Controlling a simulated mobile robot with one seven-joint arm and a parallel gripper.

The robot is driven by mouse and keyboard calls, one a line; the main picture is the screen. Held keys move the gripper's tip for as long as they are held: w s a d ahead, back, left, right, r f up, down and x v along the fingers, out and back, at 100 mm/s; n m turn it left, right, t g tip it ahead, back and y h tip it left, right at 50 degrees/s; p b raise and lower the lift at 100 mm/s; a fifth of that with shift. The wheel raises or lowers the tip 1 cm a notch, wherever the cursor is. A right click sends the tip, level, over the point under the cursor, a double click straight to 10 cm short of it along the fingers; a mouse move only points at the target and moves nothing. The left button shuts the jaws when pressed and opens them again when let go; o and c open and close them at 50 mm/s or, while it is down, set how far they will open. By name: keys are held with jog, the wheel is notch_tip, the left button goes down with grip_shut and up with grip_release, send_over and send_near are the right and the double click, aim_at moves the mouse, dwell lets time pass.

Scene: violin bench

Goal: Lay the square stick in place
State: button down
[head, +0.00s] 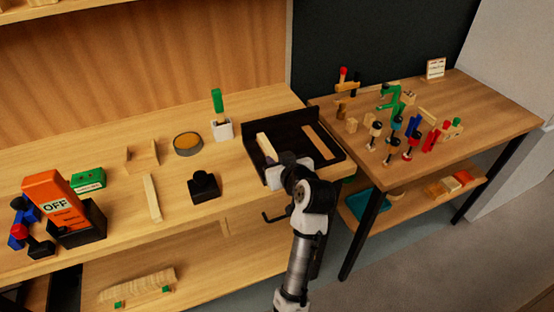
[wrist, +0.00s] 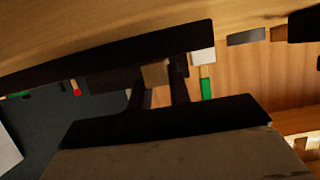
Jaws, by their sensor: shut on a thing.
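My gripper (head: 274,168) is over the left part of a black tray (head: 338,155) on the bench. A pale square stick (head: 264,146) reaches from its jaws towards the back of the tray. In the wrist view the stick's square end (wrist: 155,73) sits between the two dark fingers of my gripper (wrist: 158,92), which is shut on it. I cannot tell whether the stick touches the tray floor. A flat wooden strip (head: 321,142) lies in the tray's right part. My gripper hides the tray's front left corner.
Another pale stick (head: 152,197) lies on the bench, left of a black block (head: 204,186). A white holder (head: 223,130) with a green-handled tool stands behind, beside a round tin (head: 188,144). A side table (head: 460,100) at right holds several clamps.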

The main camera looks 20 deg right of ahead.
jog(key=shift+f, duration=0.2)
jog(key=c, duration=1.3)
grip_release()
